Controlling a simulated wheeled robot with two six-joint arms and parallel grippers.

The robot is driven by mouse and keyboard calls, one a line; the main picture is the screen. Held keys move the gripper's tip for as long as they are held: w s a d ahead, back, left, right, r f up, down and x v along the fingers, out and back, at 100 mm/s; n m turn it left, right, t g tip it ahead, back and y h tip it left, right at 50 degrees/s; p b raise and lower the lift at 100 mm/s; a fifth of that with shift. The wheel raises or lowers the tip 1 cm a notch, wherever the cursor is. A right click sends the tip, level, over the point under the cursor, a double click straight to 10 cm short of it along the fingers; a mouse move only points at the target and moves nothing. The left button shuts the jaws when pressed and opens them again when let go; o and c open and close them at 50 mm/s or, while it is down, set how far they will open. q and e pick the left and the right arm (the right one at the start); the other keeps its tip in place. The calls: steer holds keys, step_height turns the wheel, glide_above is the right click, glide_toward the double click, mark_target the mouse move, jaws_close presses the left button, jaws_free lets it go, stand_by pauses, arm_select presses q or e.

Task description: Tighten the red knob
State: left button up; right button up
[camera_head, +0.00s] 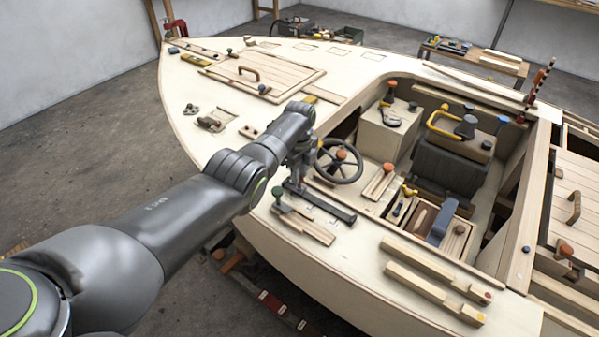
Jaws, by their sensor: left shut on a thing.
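My left gripper (294,184) reaches down to the side deck, left of the steering wheel (340,162). It appears shut on the near-left end of a dark grey bar (328,206); the contact is small and partly hidden by my wrist. Several orange-red knobs show, and I cannot tell which is the red knob: one at the steering wheel's centre (341,154), one on a wooden strip (388,167), one on a cockpit lever (391,84), one on the right-hand hatch (565,249). My gripper is apart from all of these. My right gripper is out of view.
A green-topped knob (278,192) stands on a wooden block just left of my gripper. Two wooden strips (432,275) lie on the near deck. A black seat (452,158) fills the cockpit. The foredeck has a slatted hatch (262,77) and loose fittings.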

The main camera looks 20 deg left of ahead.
arm_select(q)
steer(key=shift+w+r, duration=0.2)
steer(key=shift+r, duration=0.1)
steer(key=o, duration=0.8)
steer(key=shift+o, duration=1)
steer(key=shift+s, duration=0.1)
steer(key=shift+f, duration=0.15)
